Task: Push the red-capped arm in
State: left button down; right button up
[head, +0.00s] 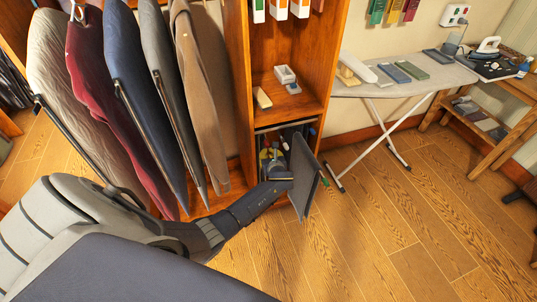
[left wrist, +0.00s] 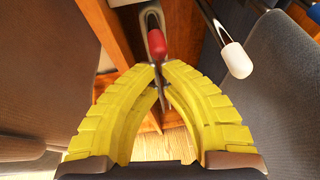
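The red-capped arm (left wrist: 156,40) shows at the top middle of the left wrist view, its red cap pointing toward me from a pale mount on the wood. My left gripper (left wrist: 158,68) has yellow fingers whose tips are together just below the red cap. I cannot tell whether the tips touch the cap. A white-capped arm (left wrist: 237,60) is to the right of the gripper, apart from it. In the head view my left gripper (head: 272,160) is inside the low opening of the wooden cabinet; the red-capped arm cannot be made out clearly there. My right gripper is not in view.
A grey panel (head: 304,178) stands close to the right of my left gripper. Hanging clothes (head: 125,85) fill the left side. A wooden shelf (head: 287,105) is above the gripper. An ironing board (head: 405,84) stands at right. The floor (head: 350,240) in front is clear.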

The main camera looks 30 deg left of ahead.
pick_arm(q)
jog(key=shift+a, duration=0.1)
jog(key=shift+w+a+r, duration=0.15)
jog(key=shift+w+a, duration=0.7)
jog(key=shift+a, duration=0.05)
